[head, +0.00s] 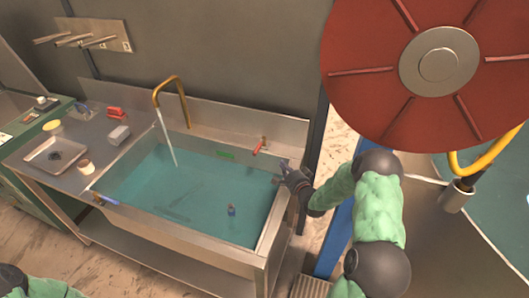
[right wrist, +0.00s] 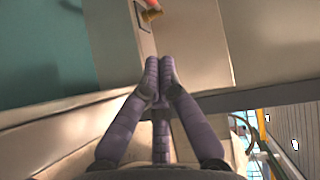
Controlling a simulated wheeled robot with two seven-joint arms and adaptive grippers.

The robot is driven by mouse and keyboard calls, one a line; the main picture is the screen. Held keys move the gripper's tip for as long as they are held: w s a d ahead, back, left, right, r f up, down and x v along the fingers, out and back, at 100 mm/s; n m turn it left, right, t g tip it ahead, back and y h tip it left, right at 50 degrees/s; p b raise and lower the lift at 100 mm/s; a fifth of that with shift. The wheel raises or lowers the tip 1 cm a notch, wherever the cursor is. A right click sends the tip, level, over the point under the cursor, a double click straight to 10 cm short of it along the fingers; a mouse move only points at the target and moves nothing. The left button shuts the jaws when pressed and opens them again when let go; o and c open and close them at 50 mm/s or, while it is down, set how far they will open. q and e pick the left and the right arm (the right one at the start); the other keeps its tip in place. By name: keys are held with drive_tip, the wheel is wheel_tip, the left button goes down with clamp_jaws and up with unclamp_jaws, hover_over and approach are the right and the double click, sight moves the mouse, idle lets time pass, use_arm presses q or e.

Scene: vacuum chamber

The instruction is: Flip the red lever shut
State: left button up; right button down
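The red lever (head: 259,149) is small and sits on a brass fitting at the back right of the sink, on the ledge by the back wall. In the right wrist view only its brass fitting (right wrist: 151,15) and a bit of red show at the top edge. My right gripper (head: 285,170) is over the sink's right rim, to the right of the lever and apart from it. In the right wrist view its purple-grey fingertips (right wrist: 159,66) are together with nothing visible between them. My left gripper is out of view; only part of my left arm shows at bottom left.
The metal sink (head: 187,258) holds teal water and a small blue bottle (head: 232,210). A yellow-necked tap (head: 171,80) stands behind it. A tray (head: 37,168) and small items lie on the left counter. A large red wheel (head: 360,90) fills the upper right.

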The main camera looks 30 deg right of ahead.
drive_tip(key=b, duration=0.1)
approach(260, 146)
drive_tip(key=w+d, duration=0.2)
drive_tip(key=d, duration=0.1)
drive_tip(key=shift+w+a+f+b, duration=0.25)
drive_tip(key=shift+w+a, duration=0.2)
drive_tip(key=shift+w, duration=0.4)
drive_tip(key=shift+w+a+f+b, duration=0.25)
drive_tip(key=shift+w+a, duration=0.25)
drive_tip(key=shift+w, duration=0.3)
drive_tip(key=shift+a, duration=0.15)
drive_tip(key=shift+w+a+m+h, duration=0.1)
drive_tip(key=shift+a+m+h, duration=0.05)
drive_tip(key=shift+m+h, duration=0.2)
